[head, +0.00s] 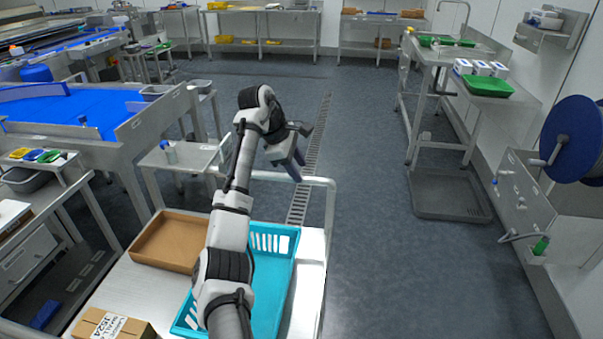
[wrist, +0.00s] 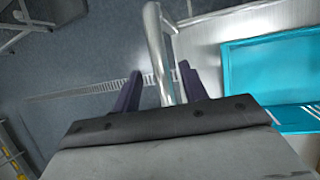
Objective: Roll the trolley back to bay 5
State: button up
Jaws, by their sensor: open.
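The trolley (head: 312,262) stands right in front of me, with a pale top and a bent steel tube handle (head: 331,200) at its far end. My gripper (head: 297,172) is above the handle, its dark fingers pointing down. In the wrist view my gripper (wrist: 160,72) is open, and the handle tube (wrist: 157,45) runs between the two fingers in the picture. I cannot tell whether the tube is at fingertip depth or lower. Nothing is held. I see no readable bay 5 marking.
The trolley carries a brown tray (head: 148,257), a turquoise crate (head: 285,240) and a cardboard box (head: 112,326). A steel table with a blue surface (head: 70,112) is at left. Grey floor (head: 370,240) is clear at right, before a wall-side bench and hose reel (head: 570,140).

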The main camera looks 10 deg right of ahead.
aim_at(303, 177)
jog(key=shift+x, duration=1.6)
grip_shut()
